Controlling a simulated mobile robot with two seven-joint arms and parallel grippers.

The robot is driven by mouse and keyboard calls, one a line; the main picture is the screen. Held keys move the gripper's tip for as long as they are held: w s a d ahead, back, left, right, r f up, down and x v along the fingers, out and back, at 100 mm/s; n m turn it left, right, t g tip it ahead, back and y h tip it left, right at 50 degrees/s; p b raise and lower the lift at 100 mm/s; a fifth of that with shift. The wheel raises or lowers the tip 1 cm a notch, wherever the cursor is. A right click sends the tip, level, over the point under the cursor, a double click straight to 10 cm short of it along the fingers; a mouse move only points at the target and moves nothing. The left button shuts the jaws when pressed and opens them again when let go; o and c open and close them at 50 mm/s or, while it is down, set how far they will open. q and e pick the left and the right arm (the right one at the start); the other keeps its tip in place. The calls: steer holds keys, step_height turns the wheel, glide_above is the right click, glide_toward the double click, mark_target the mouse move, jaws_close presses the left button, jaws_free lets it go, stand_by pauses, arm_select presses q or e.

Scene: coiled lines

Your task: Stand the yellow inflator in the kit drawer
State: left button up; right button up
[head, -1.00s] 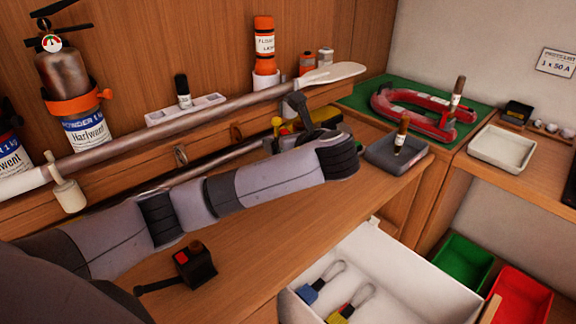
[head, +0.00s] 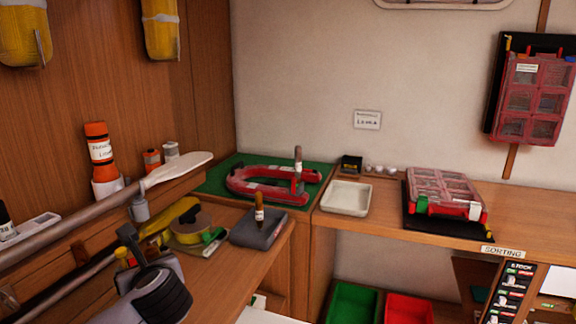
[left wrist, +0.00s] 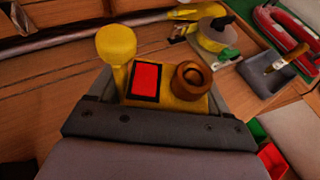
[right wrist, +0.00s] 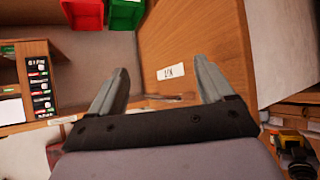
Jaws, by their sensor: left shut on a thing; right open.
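My left gripper (left wrist: 158,92) is shut on the yellow inflator (left wrist: 183,103), which has a round yellow knob, a red panel with a black edge and a brown ring on top. The fingers hide its lower part. In the head view, the left gripper (head: 128,240) is over the bench at the lower left, and the inflator is mostly hidden there. The white kit drawer (head: 275,319) barely shows at the bottom edge of the head view. My right gripper (right wrist: 162,84) is open and empty, facing a wooden panel with a white label.
A grey tray (head: 268,238) holding a brush and a tape roll (head: 190,228) lie on the bench. A red boat model (head: 260,184) sits on a green mat. A white tray (head: 346,198) and a red case (head: 443,190) stand right. Green (head: 352,300) and red (head: 408,308) bins are below.

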arm_select(q)
steer(key=s+d+f+m+t+h, duration=0.1)
steer(key=s+d+f+m+h, duration=0.1)
steer(key=s, duration=0.4)
steer(key=s+d+f+m+t+h, duration=0.2)
steer(key=s+d+f+m+h, duration=0.1)
steer(key=s+d+m+h, duration=0.1)
steer(key=s+m+h, duration=0.1)
steer(key=s+h, duration=0.1)
steer(key=s, duration=0.1)
steer(key=shift+s+m, duration=0.15)
steer(key=shift+m, duration=0.15)
steer(key=shift+f, duration=0.15)
